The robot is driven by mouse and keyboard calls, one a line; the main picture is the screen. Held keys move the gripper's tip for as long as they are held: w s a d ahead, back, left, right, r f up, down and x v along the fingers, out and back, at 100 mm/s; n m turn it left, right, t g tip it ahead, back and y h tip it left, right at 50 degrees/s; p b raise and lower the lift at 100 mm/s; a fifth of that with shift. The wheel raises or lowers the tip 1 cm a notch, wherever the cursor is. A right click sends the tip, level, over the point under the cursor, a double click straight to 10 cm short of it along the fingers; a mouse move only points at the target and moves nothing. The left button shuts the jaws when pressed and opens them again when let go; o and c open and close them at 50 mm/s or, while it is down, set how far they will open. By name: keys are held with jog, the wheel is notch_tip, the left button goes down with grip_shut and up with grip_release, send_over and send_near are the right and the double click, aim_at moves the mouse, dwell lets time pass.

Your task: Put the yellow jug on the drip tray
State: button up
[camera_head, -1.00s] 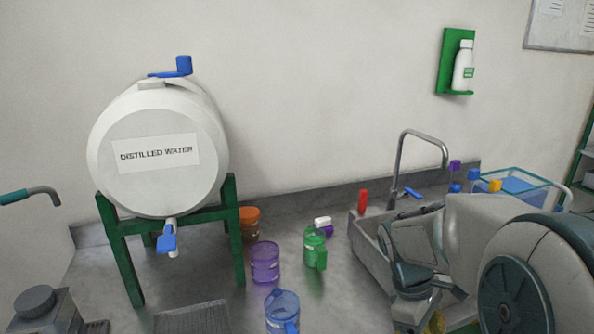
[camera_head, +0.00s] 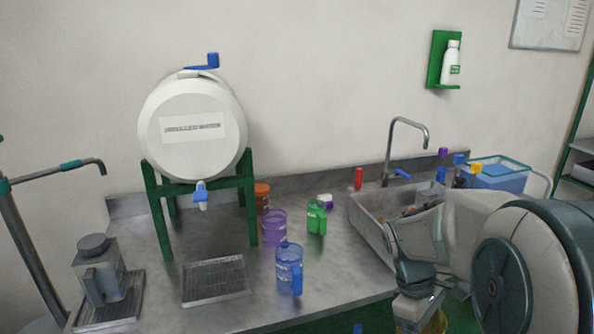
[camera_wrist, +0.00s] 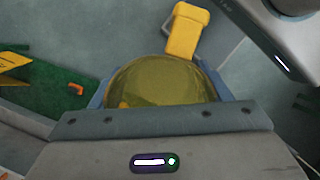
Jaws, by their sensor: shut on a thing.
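The yellow jug (camera_wrist: 160,82) is translucent and sits between the fingers of my gripper (camera_wrist: 163,96) in the wrist view, its solid yellow handle pointing up. In the head view only part of the jug (camera_head: 436,322) shows at the bottom edge, below my wrist, in front of the counter. My gripper is shut on it; its fingers are mostly hidden there. The drip tray (camera_head: 216,281) is a dark grated tray on the counter, below and in front of the distilled water barrel's blue tap. Nothing stands on it.
A blue jug (camera_head: 289,268) stands right of the tray, with purple (camera_head: 273,228) and green (camera_head: 316,217) jugs behind. The green barrel stand (camera_head: 163,228) rises behind the tray. A grey device (camera_head: 100,272) on another tray is at left. The sink (camera_head: 372,215) is at right.

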jog(key=w+a+f+m+y, duration=0.1)
jog(key=w+a+f+m, duration=0.2)
jog(key=f, duration=0.3)
jog(key=w+a+f+m+y, duration=0.1)
jog(key=w+a+f+m, duration=0.1)
jog(key=w+f, duration=0.4)
jog(key=w+a+f+m+g+y, duration=0.1)
jog(key=w+a+f+m, duration=0.2)
jog(key=f, duration=0.4)
jog(key=shift+w+a+f+m, duration=0.3)
jog(key=shift+w+a+f, duration=0.15)
jog(key=shift+w, duration=0.4)
jog(key=shift+a, duration=0.15)
